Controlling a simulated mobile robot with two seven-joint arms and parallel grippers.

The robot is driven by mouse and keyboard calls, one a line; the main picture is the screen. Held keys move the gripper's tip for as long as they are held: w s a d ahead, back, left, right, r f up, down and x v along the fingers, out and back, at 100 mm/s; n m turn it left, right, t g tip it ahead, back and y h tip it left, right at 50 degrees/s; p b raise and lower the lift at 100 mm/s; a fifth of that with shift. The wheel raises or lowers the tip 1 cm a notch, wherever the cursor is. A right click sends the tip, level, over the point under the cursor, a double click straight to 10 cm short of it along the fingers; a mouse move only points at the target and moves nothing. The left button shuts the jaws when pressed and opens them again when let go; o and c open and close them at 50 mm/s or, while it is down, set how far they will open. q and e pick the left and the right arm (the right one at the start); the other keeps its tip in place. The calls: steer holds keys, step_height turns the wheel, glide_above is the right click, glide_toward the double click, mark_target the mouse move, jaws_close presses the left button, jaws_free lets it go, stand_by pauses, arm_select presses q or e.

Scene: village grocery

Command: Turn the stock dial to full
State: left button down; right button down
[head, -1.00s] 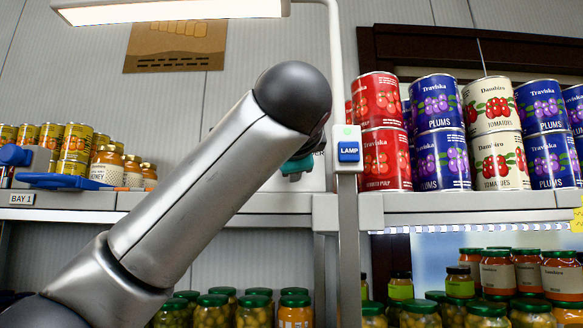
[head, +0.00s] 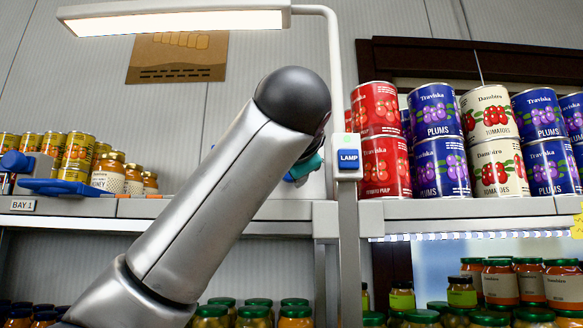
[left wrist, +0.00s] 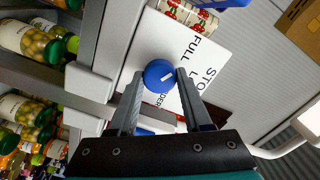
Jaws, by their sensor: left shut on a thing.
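The stock dial (left wrist: 159,73) is a round blue knob with a short white mark, seen in the left wrist view. The mark slants toward the picture's upper right. The dial sits on a white panel (left wrist: 188,62) with black lettering; "FULL" and part of "STOCK" can be read, other words are partly covered. My left gripper (left wrist: 160,80) has one finger on each side of the dial and is shut on it. In the head view my arm hides the dial and the fingers; only a teal part of my wrist shows by the lamp post. My right gripper is not in view.
A post with a blue LAMP button (head: 348,159) stands just right of my arm, under a lit lamp (head: 175,18). Stacked cans (head: 440,135) fill the shelf to the right. Honey jars (head: 108,172) and a blue tray (head: 70,187) are at left. Jars stand below the shelf.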

arm_select(q)
steer(key=shift+f, duration=0.1)
steer(key=shift+c, duration=1.8)
jaws_free()
steer(key=s+b, duration=0.6)
steer(key=s, duration=0.9)
steer(key=shift+s+b, duration=0.15)
steer(key=shift+b, duration=0.25)
